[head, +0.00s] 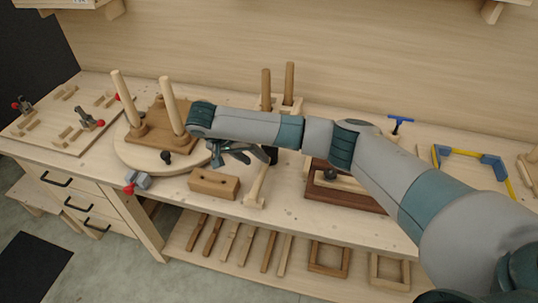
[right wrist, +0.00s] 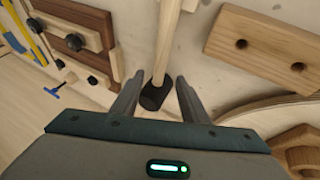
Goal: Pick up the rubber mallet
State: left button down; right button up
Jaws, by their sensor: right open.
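The rubber mallet shows in the right wrist view as a pale wooden handle (right wrist: 168,45) ending in a black head (right wrist: 153,97). In the head view its handle (head: 258,183) leans up from a small pale wooden foot, and the black head (head: 270,154) is partly hidden beside my gripper. My right gripper (head: 238,153) is open, with its dark fingers on either side of the mallet in the wrist view (right wrist: 160,80). Nothing is visibly gripped, and I cannot tell whether a finger touches the mallet. My left gripper is not in view.
A wooden block with two holes (head: 214,183) lies just left of the mallet. A round board (head: 130,150) carries a form with two upright posts (head: 168,105). A dark wooden clamp form (head: 345,196) is to the right. Two more posts (head: 289,84) stand behind.

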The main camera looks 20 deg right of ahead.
aim_at(263, 164)
dwell(0.3)
jog(key=shift+d+f+p, duration=0.3)
jog(key=shift+p, duration=0.25)
jog(key=p+x, duration=0.2)
jog(key=x, duration=0.1)
jog(key=shift+d+f, duration=0.2)
jog(key=shift+f, duration=0.1)
jog(key=shift+w+d+f, duration=0.1)
jog(key=shift+f, duration=0.25)
jog(key=shift+c, duration=0.3)
jog(key=shift+r, duration=0.1)
grip_shut()
